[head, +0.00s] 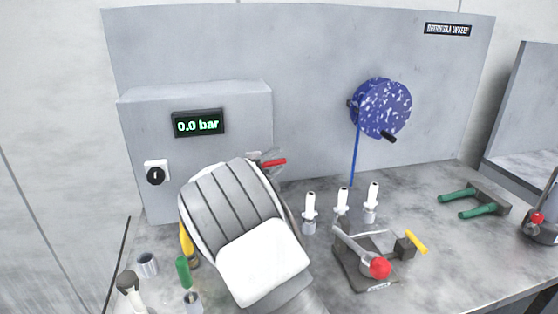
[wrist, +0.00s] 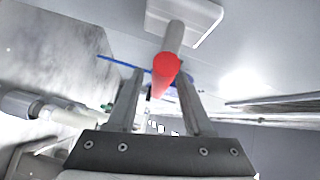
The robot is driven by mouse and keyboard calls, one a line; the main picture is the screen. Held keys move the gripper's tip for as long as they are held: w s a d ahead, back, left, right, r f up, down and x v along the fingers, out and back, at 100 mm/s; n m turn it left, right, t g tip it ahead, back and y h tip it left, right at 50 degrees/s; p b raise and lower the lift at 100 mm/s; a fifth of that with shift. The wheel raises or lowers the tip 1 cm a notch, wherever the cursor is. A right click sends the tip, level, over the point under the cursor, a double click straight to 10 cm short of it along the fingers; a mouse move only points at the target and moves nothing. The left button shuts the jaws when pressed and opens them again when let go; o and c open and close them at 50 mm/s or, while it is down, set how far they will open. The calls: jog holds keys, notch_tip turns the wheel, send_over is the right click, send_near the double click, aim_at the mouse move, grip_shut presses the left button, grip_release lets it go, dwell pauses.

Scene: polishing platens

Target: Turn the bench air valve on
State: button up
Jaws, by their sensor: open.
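The valve's red handle (head: 273,162) shows just past my arm, at the lower right of the grey box, and points right. In the wrist view the red handle end (wrist: 165,72) lies between the two fingers, on a grey stem coming from a pale plate (wrist: 186,18). My gripper (wrist: 158,84) is open around it; I cannot tell whether a finger touches it. In the head view my arm hides most of the gripper and the valve body. The green display (head: 198,123) on the box reads 0.0 bar.
A black rotary knob (head: 156,175) is on the box's left. Small items crowd the front left.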

jog(key=v, duration=1.5)
jog(key=shift+c, duration=0.3)
